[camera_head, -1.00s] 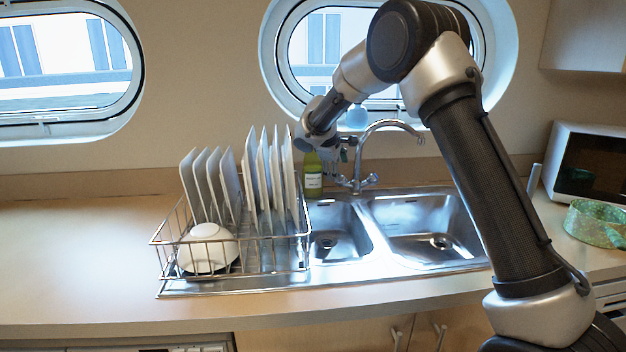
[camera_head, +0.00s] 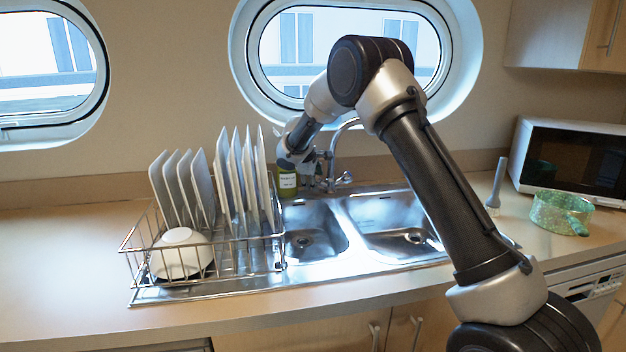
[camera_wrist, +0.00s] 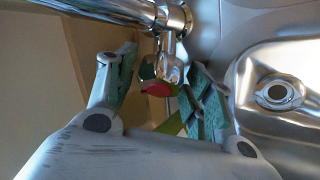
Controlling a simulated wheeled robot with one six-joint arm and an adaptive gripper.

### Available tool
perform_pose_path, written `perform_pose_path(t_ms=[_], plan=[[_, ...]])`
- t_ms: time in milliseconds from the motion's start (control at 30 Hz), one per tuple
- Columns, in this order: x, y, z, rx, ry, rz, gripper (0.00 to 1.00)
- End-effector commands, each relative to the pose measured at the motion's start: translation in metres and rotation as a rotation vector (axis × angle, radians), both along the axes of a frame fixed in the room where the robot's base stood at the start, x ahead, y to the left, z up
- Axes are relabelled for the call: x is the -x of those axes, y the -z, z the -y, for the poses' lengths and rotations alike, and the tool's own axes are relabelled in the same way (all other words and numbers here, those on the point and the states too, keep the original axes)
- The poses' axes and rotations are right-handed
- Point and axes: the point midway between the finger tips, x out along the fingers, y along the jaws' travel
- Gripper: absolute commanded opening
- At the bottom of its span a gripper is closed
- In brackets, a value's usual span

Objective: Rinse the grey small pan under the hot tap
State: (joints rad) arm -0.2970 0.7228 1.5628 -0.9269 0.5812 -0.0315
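The chrome tap (camera_head: 333,150) stands behind the double sink, and its spout is partly hidden by my arm. In the wrist view, a tap handle with a red mark (camera_wrist: 156,90) sits under the chrome tap body (camera_wrist: 120,10). My gripper (camera_wrist: 163,76) is open, with one green-padded finger on each side of that handle; I cannot tell whether either touches it. In the head view, my gripper (camera_head: 314,165) is at the left side of the tap. I see no grey small pan in either current view; both visible sink basins (camera_head: 375,212) look empty.
A dish rack (camera_head: 205,262) with plates and a white bowl (camera_head: 180,254) stands left of the sink. A green bottle (camera_head: 287,183) is close by my gripper. A green speckled pan (camera_head: 552,213), a grey-handled brush (camera_head: 497,185) and a microwave (camera_head: 572,162) are at right.

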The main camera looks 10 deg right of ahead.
Motion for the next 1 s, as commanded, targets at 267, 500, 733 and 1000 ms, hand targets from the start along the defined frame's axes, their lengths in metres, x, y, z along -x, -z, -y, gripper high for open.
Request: perform_pose_path(t_ms=[267,500,733,1000], plan=[[0.0002,-0.0002,0.0,0.0,-0.001,-0.001,0.15],[-0.0012,-0.0016,0.0006,0.021,-0.065,-0.068,0.15],[-0.0011,-0.0012,0.0008,0.056,-0.186,-0.192,0.15],[0.0001,-0.0005,0.0004,0.071,-0.243,-0.248,0.15]])
